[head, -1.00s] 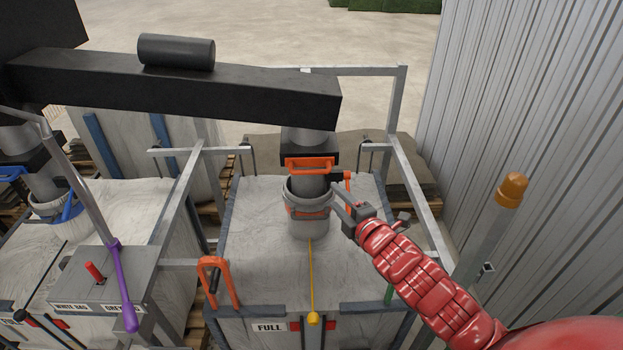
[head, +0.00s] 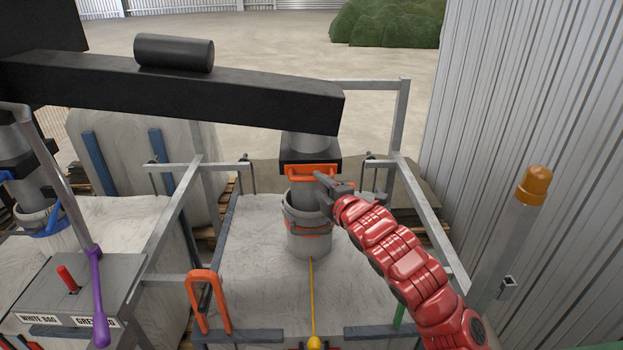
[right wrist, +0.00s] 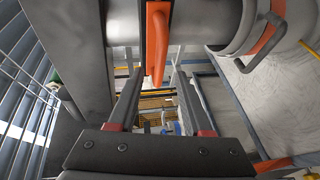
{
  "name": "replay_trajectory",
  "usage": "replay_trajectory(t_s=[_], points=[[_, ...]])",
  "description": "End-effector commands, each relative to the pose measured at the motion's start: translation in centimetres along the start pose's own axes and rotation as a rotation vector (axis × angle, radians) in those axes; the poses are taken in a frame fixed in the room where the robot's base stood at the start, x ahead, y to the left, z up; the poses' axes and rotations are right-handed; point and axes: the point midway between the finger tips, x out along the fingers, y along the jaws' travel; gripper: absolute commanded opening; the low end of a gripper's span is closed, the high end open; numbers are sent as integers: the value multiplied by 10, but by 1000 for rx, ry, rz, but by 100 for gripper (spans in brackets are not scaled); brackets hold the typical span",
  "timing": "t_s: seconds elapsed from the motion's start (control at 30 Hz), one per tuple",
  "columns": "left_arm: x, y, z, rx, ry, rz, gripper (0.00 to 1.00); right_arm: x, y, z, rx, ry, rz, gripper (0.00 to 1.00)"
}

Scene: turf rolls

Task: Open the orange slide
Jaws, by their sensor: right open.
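The orange slide's handle (head: 311,171) is a flat orange loop on the front of a black housing (head: 300,153) under the dark beam, above the grey spout. My right gripper (head: 322,181) is open just at the lower right of this handle. In the right wrist view the orange handle (right wrist: 157,42) stands between and slightly beyond the tips of my open right gripper (right wrist: 156,78), with a gap to either side. Whether a finger touches it cannot be told. My left gripper is not in view.
A grey collar (head: 308,238) with an orange band hangs below the slide, over a pale bag (head: 255,260). A metal frame post (head: 403,120) stands at the right, near a corrugated wall (head: 530,90). An orange hoop (head: 207,300) and a purple lever (head: 97,300) are at the left.

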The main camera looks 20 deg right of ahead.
Motion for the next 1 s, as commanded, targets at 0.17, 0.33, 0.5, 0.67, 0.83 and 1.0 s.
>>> replay_trajectory(t_s=[0.17, 0.33, 0.5, 0.67, 0.83, 1.0], points=[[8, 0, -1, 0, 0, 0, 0, 26, 2, -1, 3, 1, 0, 50], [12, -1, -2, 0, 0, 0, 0, 44, 3, 1, 3, -1, 3, 50], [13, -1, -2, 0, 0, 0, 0, 52, 2, 0, 1, 0, 4, 50], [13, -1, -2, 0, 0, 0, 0, 54, 1, 0, 0, -1, 3, 50], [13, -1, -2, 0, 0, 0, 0, 54, 1, 0, 0, -1, 3, 46], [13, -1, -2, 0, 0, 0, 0, 54, 1, 1, 0, -1, 3, 15]])
